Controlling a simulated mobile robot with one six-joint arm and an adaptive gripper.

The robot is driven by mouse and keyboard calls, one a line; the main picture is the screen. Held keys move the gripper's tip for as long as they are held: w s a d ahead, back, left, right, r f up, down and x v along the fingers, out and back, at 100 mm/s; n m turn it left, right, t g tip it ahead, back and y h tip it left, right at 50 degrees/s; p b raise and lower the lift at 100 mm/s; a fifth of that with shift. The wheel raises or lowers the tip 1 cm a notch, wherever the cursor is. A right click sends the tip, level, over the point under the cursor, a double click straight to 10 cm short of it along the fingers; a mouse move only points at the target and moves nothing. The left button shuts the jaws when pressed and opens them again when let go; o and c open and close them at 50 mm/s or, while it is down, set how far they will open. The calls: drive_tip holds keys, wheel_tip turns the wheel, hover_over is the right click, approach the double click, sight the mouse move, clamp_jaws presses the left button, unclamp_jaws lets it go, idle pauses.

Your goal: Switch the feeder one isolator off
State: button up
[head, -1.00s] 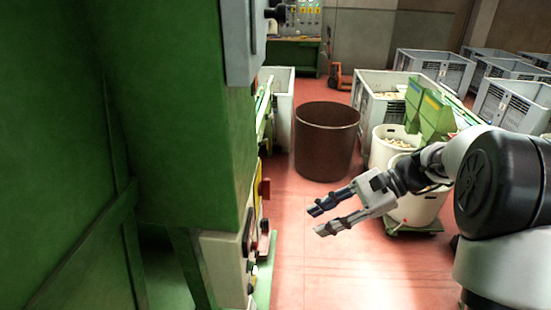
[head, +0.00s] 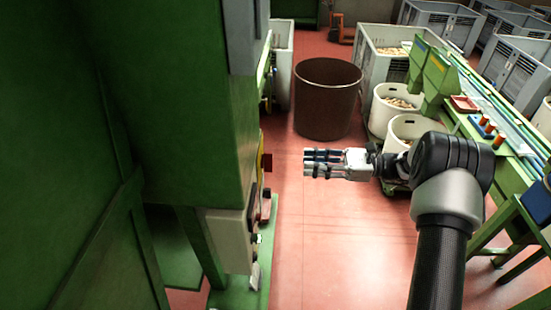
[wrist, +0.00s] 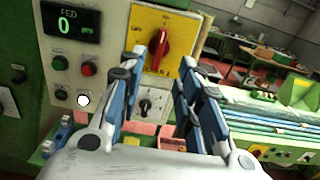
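The isolator has a red rotary handle (wrist: 161,48) on a yellow plate (wrist: 142,22). The handle stands nearly upright with a slight tilt; the lettering on the plate is partly covered by my fingers and too small to read fully. In the head view the red handle (head: 267,163) sticks out from the side of the green machine, seen edge-on. My gripper (head: 306,163) is open and empty, to the right of the handle and apart from it, pointing at the panel. In the wrist view my open gripper (wrist: 171,70) frames the area just below the handle.
The panel also has a display (wrist: 70,22) reading 0, a green button (wrist: 60,63), a red button (wrist: 88,69) and a smaller black switch (wrist: 146,105) below. A brown bin (head: 327,100) stands behind my gripper. Red floor is clear beneath the arm.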

sight(267, 162)
drive_tip(key=a, duration=1)
drive_tip(key=shift+w+a+p, duration=0.15)
drive_tip(key=shift+a+p, duration=0.1)
drive_tip(key=shift+p, duration=0.1)
drive_tip(key=shift+c, duration=0.6)
clamp_jaws()
